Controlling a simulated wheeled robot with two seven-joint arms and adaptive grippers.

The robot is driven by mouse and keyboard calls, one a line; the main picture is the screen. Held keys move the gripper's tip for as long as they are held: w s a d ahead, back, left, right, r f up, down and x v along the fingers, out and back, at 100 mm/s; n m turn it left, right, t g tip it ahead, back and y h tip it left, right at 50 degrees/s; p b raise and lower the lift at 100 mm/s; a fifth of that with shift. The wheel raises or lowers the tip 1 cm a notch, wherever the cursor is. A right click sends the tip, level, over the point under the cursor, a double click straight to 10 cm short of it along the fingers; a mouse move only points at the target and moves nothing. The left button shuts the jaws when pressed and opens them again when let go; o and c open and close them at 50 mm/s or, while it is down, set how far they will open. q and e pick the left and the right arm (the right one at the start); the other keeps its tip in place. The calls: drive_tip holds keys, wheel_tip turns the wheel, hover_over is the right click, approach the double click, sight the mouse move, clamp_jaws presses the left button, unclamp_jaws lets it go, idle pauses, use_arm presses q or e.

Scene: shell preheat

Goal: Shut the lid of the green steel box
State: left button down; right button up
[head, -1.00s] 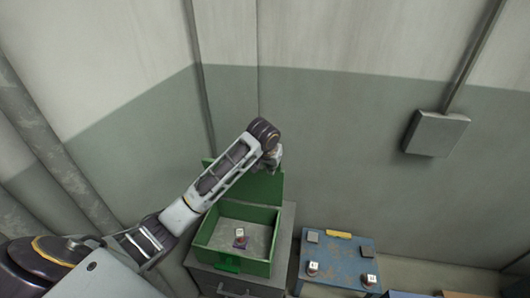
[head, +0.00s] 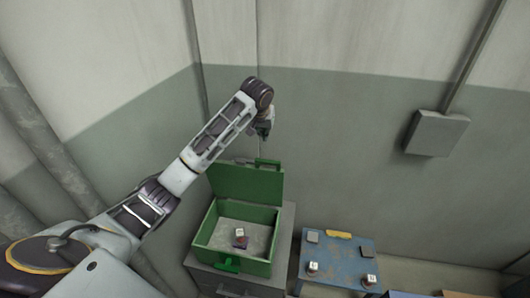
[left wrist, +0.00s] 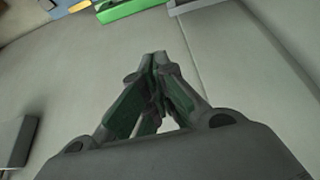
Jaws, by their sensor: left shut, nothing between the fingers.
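The green steel box (head: 203,241) stands on a grey cabinet with its lid (head: 247,184) raised upright at the back. A small dark block with a white label (head: 240,239) lies inside on the pale floor of the box. My left gripper (head: 264,134) is above and behind the lid's top edge, near the wall, apart from the lid. In the left wrist view its fingers (left wrist: 157,58) are shut with nothing between them. A green edge, seemingly of the lid (left wrist: 130,8), shows at the top of that view. My right gripper is not in view.
The grey cabinet (head: 283,243) stands in the wall corner. A worn blue table (head: 340,260) with several small labelled pieces and a yellow bar (head: 339,234) is to its right. A grey wall box (head: 436,133) hangs at the right.

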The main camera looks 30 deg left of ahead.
use_arm(q)
drive_tip(key=shift+f, duration=0.1)
wheel_tip(320, 180, down, 9)
drive_tip(key=p, duration=0.3)
drive_tip(key=shift+w+f, duration=0.15)
drive_tip(key=shift+w, duration=0.1)
idle(1.1)
idle(0.5)
